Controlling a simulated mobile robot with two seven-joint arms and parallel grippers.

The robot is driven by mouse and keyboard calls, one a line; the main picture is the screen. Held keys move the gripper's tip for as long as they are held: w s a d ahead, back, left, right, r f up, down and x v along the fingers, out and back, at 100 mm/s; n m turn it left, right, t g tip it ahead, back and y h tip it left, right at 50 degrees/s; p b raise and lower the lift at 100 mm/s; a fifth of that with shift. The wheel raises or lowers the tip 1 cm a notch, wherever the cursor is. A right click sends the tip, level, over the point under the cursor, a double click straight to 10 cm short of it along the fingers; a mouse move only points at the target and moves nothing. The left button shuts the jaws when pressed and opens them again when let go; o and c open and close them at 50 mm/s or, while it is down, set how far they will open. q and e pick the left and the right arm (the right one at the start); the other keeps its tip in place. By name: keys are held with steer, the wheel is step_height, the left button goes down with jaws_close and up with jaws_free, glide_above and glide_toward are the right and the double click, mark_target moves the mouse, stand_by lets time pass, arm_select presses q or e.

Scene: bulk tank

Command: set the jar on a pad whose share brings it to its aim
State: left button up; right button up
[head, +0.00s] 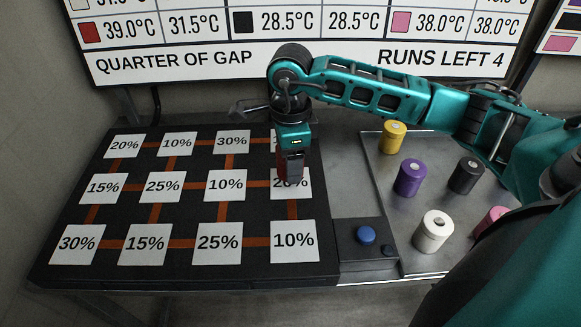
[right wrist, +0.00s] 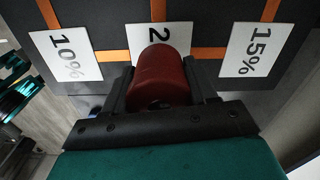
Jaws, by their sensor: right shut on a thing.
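My right gripper (head: 291,172) is shut on a red jar (right wrist: 160,75), which shows between its two fingers in the right wrist view. In the head view only a sliver of red (head: 281,164) shows beside the fingers. The gripper points down over the 20% pad (head: 304,189) in the right column of the dark pad board (head: 195,205), partly hiding it. Whether the jar touches the pad cannot be told. A 15% pad (right wrist: 256,49) and a 10% pad (right wrist: 64,55) flank it in the right wrist view. My left gripper is not in view.
A metal tray (head: 402,215) at right holds yellow (head: 393,139), purple (head: 409,178), black (head: 466,177), white (head: 433,232) and pink (head: 492,221) jars. A blue button (head: 366,235) sits between board and tray. The wall sign (head: 300,40) reads red 39.0°C, 31.5°C, "QUARTER OF GAP", "RUNS LEFT 4".

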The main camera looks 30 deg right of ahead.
step_height(320, 180, down, 3)
steer(key=shift+r, duration=0.2)
steer(key=shift+f, duration=0.15)
steer(key=o, duration=1.1)
